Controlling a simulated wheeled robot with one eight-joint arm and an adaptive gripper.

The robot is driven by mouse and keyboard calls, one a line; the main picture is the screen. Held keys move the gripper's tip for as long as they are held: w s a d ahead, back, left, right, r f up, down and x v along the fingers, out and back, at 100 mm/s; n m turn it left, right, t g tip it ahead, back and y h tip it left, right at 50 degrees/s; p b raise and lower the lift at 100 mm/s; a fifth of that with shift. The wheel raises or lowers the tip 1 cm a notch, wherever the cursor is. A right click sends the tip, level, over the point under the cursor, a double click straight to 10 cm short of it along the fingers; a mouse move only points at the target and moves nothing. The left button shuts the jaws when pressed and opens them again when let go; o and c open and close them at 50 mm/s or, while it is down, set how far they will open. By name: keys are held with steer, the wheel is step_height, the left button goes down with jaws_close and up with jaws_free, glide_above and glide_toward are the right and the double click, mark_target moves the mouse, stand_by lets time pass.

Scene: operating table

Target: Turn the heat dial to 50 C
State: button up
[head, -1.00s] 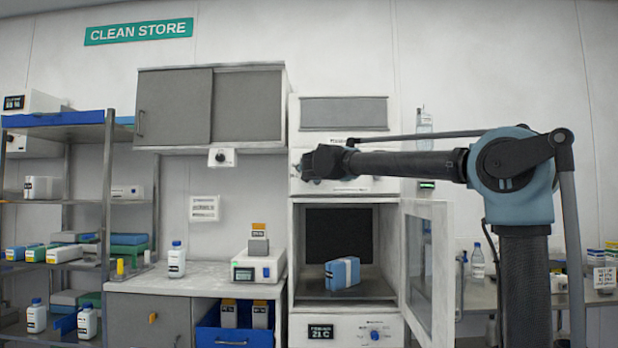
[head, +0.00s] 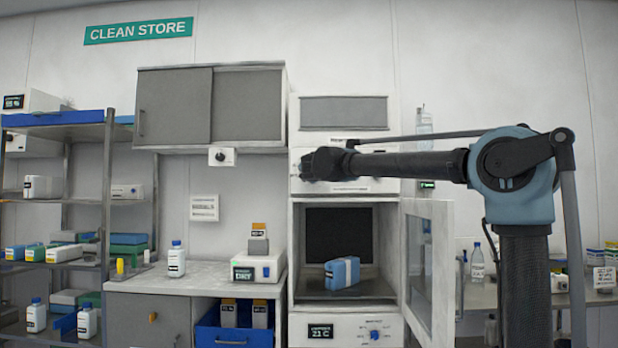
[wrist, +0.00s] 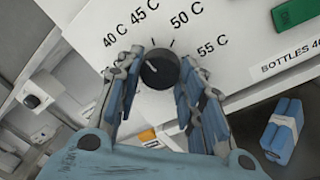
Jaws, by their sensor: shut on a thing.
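The heat dial (wrist: 157,70) is a round black knob on a white panel in the wrist view. Labels 40 C, 45 C, 50 C (wrist: 186,15) and 55 C (wrist: 212,46) run around its upper side, with tick lines. I cannot make out for sure which mark the knob points to. My gripper (wrist: 160,72) has its fingers on either side of the knob and is shut on it. In the head view my gripper (head: 304,166) is at the front panel above the open cabinet (head: 378,284), and hides the dial.
A blue-and-white pack (head: 342,272) lies inside the open cabinet. Its glass door (head: 430,268) stands open to the right, below my arm. A lower blue knob (head: 375,335) sits beside a display (head: 321,332). A wall cupboard (head: 248,105) is to the left.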

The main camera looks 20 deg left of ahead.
steer(key=m, duration=0.9)
steer(key=m+t+h, duration=0.1)
steer(key=m, duration=0.4)
steer(key=shift+f, duration=0.25)
stand_by(0.4)
steer(key=o, duration=1.1)
steer(key=shift+c, duration=0.2)
steer(key=shift+s, duration=0.1)
steer(key=v, duration=1.1)
steer(key=shift+s, duration=0.35)
steer(key=shift+f, duration=0.15)
